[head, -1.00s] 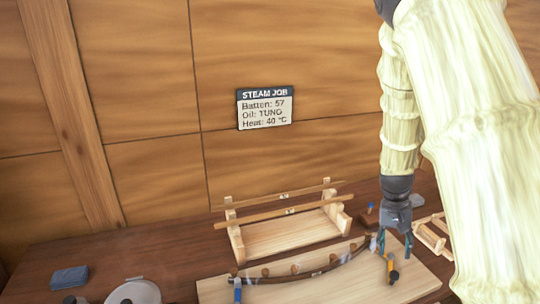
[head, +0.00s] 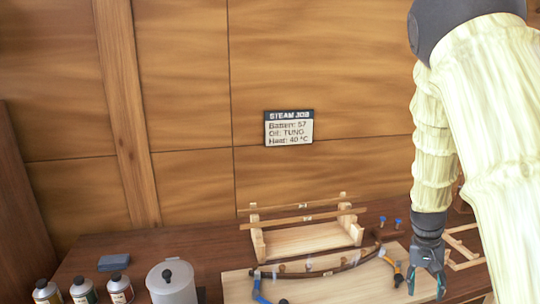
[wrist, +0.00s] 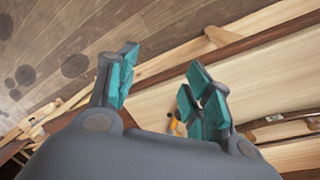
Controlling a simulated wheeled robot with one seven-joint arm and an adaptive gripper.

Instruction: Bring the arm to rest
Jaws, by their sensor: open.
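My gripper (head: 427,284) hangs at the lower right of the head view, over the right end of a pale board on the bench. Its teal-padded fingers are apart with nothing between them. In the wrist view my gripper (wrist: 160,88) is also open and empty, with the pale board and bench edge behind it. My arm in its pale ribbed sleeve runs up the right side of the head view.
A curved dark batten (head: 325,271) lies on the board (head: 350,291) with blue and orange clamps. A wooden rack (head: 305,240) stands behind. A sign (head: 289,128) hangs on the wall.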

